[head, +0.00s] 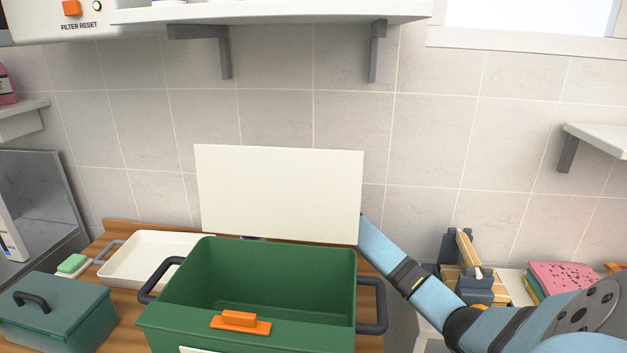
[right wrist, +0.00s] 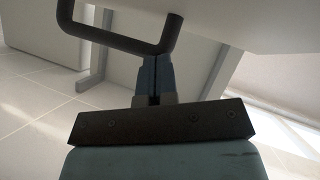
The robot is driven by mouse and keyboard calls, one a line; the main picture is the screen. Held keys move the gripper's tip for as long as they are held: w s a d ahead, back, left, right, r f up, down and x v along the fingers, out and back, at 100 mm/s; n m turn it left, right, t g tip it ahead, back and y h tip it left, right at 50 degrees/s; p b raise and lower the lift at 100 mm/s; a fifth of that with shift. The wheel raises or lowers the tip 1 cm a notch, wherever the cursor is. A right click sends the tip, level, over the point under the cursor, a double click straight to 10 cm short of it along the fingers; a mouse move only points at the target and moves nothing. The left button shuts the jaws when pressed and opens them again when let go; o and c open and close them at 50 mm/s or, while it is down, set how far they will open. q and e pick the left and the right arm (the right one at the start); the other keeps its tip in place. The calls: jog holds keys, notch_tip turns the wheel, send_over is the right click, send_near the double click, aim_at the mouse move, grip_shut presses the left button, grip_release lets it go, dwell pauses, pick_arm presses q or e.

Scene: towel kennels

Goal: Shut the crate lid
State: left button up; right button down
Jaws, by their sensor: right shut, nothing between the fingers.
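The green crate (head: 262,280) stands open on the wooden counter, with an orange latch (head: 240,322) on its front and dark side handles. Its cream lid (head: 280,192) stands nearly upright at the crate's back edge. My right arm reaches in from the right and passes behind the lid's lower right corner, so its gripper is hidden in the head view. In the right wrist view my right gripper (right wrist: 154,98) is shut and empty, close to a dark bar handle (right wrist: 120,42) and below a pale panel (right wrist: 250,25), probably the lid. My left gripper is not in view.
A white tray (head: 150,276) and a teal lidded box (head: 58,318) stand left of the crate, with green soap (head: 73,263) beside them. A wall shelf (head: 275,14) hangs above the lid. Folded pink cloth (head: 565,275) lies at the right.

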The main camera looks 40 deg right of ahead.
aim_at(310, 174)
jog(key=s+a+n+g+h, duration=0.1)
jog(key=s+a+r+n+g+h+b, duration=0.1)
jog(key=n+g+h, duration=0.1)
jog(key=s+a+r+n+g+h+b, duration=0.1)
jog(key=n+h, duration=0.1)
jog(key=shift+a+g, duration=0.4)
jog(key=s+a+n+h, duration=0.1)
jog(key=s+a+h, duration=0.1)
jog(key=s+a+n+h, duration=0.2)
jog(key=a+h, duration=0.1)
jog(key=shift+s+a+r+p, duration=0.15)
jog(key=shift+s+a+p, duration=0.05)
jog(key=shift+p, duration=0.2)
jog(key=s+a+f+n+t+h+p, duration=0.2)
jog(key=s+a+f+t+h, duration=0.2)
jog(key=a+f+h, duration=0.3)
jog(key=shift+s+a+f+n+h, duration=0.2)
jog(key=shift+s+f+n+h, duration=0.25)
jog(key=shift+s+h, duration=0.45)
jog(key=v, duration=1.3)
jog(key=shift+s+d+r, duration=0.15)
jog(key=shift+d+r, duration=0.15)
jog(key=shift+d, duration=0.05)
